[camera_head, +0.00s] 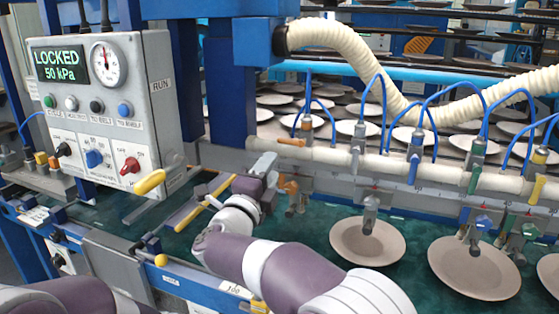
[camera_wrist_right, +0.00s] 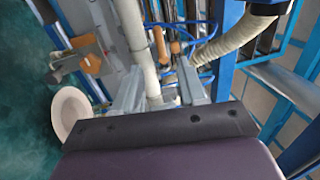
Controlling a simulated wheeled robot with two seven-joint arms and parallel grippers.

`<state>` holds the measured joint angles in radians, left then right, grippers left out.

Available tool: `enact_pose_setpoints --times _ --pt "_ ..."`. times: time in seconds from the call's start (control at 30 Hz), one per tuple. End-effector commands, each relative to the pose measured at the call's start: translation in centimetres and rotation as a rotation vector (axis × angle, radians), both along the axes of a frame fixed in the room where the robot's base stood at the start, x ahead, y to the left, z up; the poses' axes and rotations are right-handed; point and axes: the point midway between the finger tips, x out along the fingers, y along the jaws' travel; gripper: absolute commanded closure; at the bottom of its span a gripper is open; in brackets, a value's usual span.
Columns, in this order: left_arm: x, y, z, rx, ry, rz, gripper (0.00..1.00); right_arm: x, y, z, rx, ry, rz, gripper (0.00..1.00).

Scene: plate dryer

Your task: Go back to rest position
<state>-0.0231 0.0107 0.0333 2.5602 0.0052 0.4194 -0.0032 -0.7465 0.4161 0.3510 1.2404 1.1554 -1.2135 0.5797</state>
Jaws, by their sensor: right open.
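My right gripper (camera_head: 264,165) is at the near side of the cream pipe (camera_head: 400,165), close to its left end and left of an orange valve (camera_head: 289,187). In the right wrist view my right gripper (camera_wrist_right: 160,88) has its two grey fingers apart, with nothing held between them. The pipe and orange handles show just beyond the fingers; I cannot tell whether they touch. My left gripper is out of view; only a purple link of my left arm shows at the bottom left.
A control box (camera_head: 105,110) reads LOCKED, 50 kPa. Its yellow-tipped lever (camera_head: 150,182) sticks out at the lower right. Plates (camera_head: 367,241) lie on the green belt (camera_head: 310,235) under the pipe's valves. A ribbed hose (camera_head: 375,70) and blue tubes hang above the pipe.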

Motion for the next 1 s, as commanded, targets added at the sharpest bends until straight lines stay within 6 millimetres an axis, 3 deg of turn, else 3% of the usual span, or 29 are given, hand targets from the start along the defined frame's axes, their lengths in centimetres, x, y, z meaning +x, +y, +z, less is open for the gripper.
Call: enact_pose_setpoints --times 0.1,0.3,0.57,0.67,0.77,0.8,0.9,1.0 --pt "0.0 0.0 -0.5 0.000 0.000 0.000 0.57 -2.0 0.7 -0.6 -0.001 0.001 0.002 0.59" --pt "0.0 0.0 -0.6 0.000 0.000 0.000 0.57 -3.1 1.0 -0.6 0.000 0.000 -0.001 0.59" --pt "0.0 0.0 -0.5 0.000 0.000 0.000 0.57 -2.7 0.7 -0.7 -0.026 0.013 0.013 0.59" --pt "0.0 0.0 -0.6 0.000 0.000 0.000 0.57 -0.6 -1.0 -2.2 -0.209 0.112 0.115 0.59" --pt "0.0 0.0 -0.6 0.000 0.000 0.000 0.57 0.0 -5.3 -8.4 -0.579 0.386 0.331 0.59" --pt "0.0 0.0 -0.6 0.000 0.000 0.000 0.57 -1.3 -7.4 -11.7 -0.720 0.520 0.429 0.59" --pt "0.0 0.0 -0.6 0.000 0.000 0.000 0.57 -6.4 -12.2 -18.8 -0.962 0.805 0.639 0.59" --pt "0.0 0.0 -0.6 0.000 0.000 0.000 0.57 -12.5 -16.3 -23.7 -1.101 1.033 0.815 0.59"
